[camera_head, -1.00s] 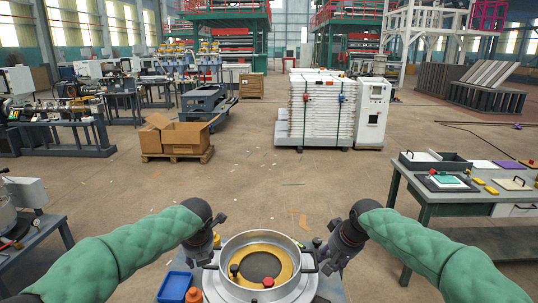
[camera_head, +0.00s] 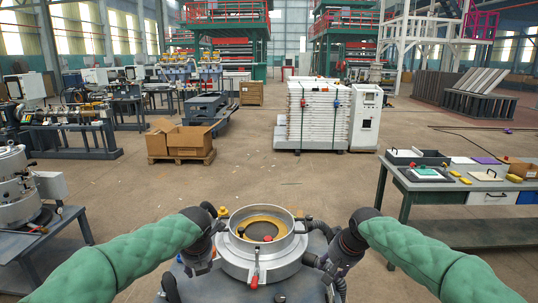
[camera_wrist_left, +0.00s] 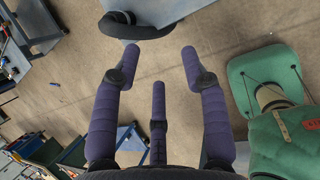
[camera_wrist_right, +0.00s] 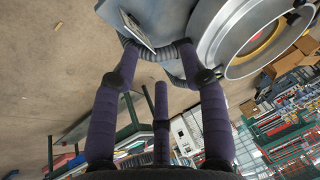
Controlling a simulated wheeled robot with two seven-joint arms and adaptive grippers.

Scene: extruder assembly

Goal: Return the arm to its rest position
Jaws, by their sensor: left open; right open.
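The extruder assembly's round metal housing (camera_head: 283,272) stands in front of me in the head view. It has a gold inner ring and a red-knobbed lever on its front. My left gripper (camera_wrist_left: 157,55) is open and empty in the left wrist view, fingers spread above the floor. In the head view it hangs left of the housing. My right gripper (camera_head: 328,266) is open at the right of the housing. In the right wrist view its spread fingers (camera_wrist_right: 159,55) hold nothing, and the housing rim (camera_wrist_right: 226,55) is beyond them. Contact cannot be told.
A green-framed workbench (camera_head: 402,178) with trays stands at right. A metal machine (camera_head: 18,187) sits on a bench at left. Cardboard boxes on a pallet (camera_head: 180,155) and a white stacked rack (camera_head: 311,112) stand farther off. The floor between is open.

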